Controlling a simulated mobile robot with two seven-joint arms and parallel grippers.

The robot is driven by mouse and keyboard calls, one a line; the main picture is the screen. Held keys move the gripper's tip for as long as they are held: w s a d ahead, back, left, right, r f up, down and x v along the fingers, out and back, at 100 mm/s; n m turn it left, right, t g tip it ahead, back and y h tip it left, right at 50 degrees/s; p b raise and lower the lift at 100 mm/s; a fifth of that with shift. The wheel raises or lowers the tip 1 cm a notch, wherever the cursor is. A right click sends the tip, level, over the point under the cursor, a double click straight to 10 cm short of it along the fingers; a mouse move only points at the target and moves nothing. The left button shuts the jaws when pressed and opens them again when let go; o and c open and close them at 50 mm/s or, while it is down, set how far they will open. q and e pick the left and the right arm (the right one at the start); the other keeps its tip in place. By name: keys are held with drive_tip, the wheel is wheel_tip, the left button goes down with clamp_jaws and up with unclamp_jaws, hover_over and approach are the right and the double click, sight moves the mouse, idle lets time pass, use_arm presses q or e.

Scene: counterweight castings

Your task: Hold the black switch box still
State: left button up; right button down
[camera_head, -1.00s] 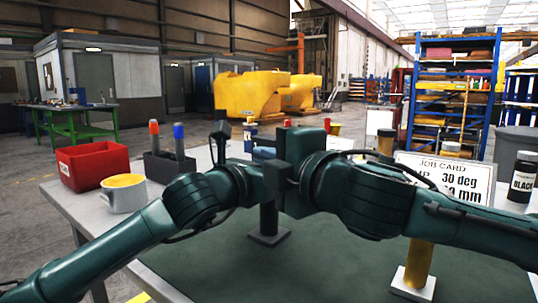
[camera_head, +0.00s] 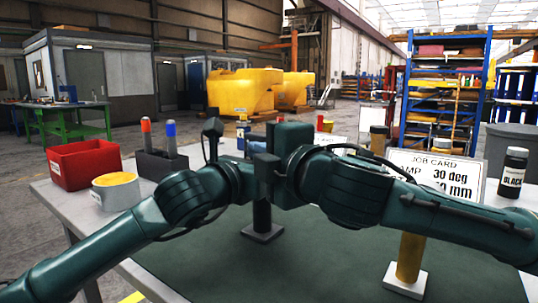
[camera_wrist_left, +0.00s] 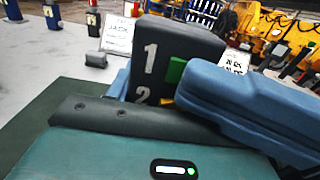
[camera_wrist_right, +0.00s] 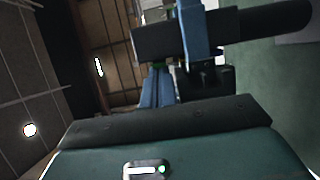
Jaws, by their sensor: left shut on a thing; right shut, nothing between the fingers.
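The black switch box (camera_wrist_left: 180,58) fills the middle of the left wrist view, with white marks 1 and 2 and a green part. A blue finger of my left gripper (camera_wrist_left: 168,82) lies along its near right side; the gripper is shut on the box. In the head view the box (camera_head: 266,168) shows only as a dark block, mostly hidden, above a black post (camera_head: 262,215) on a square base. My right gripper (camera_head: 284,160) is close to the box, shut and empty. In the right wrist view the dark box (camera_wrist_right: 160,45) is just ahead; whether the fingers touch it is unclear.
A job card (camera_head: 435,178) and a yellow post (camera_head: 409,257) stand at the right. A black bottle (camera_head: 513,172) is beyond. A red bin (camera_head: 85,165), a yellow-topped pot (camera_head: 116,191) and a marker holder (camera_head: 160,165) stand at the left. The green mat (camera_head: 330,262) is clear in front.

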drive_tip(key=v, duration=1.2)
drive_tip(key=shift+w, duration=0.15)
drive_tip(key=w+r+m+g+h, duration=0.3)
drive_tip(key=w+r+m+h, duration=0.15)
drive_tip(key=w+m, duration=0.2)
drive_tip(key=s+a+r+m+g+h, duration=0.1)
drive_tip(key=s+a+r+m+g, duration=0.2)
drive_tip(key=s+a+r+g, duration=0.1)
drive_tip(key=shift+s+a+r+g, duration=0.35)
drive_tip(key=shift+s+r+g, duration=0.35)
drive_tip(key=shift+g, duration=0.3)
